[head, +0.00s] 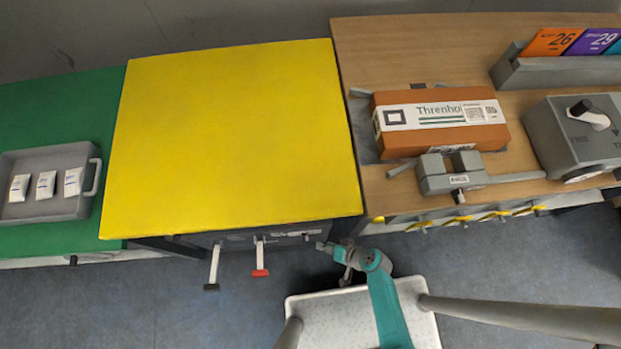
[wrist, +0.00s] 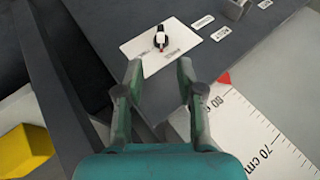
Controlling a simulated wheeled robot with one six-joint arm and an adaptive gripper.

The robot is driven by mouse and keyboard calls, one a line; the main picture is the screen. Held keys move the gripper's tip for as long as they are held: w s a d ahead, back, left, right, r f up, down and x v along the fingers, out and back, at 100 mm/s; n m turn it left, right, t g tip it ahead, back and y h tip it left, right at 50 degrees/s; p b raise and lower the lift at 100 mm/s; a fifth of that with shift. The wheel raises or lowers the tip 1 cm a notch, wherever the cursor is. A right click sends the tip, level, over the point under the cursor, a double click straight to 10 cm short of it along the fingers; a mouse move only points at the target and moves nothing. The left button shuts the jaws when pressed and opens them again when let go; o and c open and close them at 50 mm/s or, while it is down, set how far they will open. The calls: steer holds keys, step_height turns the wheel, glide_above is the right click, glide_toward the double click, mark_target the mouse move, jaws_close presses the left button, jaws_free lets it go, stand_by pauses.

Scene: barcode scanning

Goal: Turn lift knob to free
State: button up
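In the wrist view a small black and white knob (wrist: 160,38) with a red mark sits on a white label plate (wrist: 150,50) on a dark panel. The plate's lettering is too small to read. My gripper (wrist: 159,72) is open and empty, its two fingers apart, with the knob just beyond and between the tips. In the head view my gripper (head: 326,247) is at the front right edge of the yellow-topped table (head: 235,140); the knob cannot be made out there. A grey box (head: 560,140) at the right carries another black and white knob (head: 590,113), near lettering like FREE.
A centimetre scale (wrist: 240,125) with a red pointer (wrist: 225,78) lies right of my fingers. A red-ended lever (head: 260,258) and a dark-ended lever (head: 213,268) jut from the yellow table's front. An orange carton (head: 440,122) and grey clamp (head: 450,180) lie on the wooden table.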

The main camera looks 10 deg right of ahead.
mark_target(305, 237)
steer(key=shift+x, duration=5.45)
jaws_close()
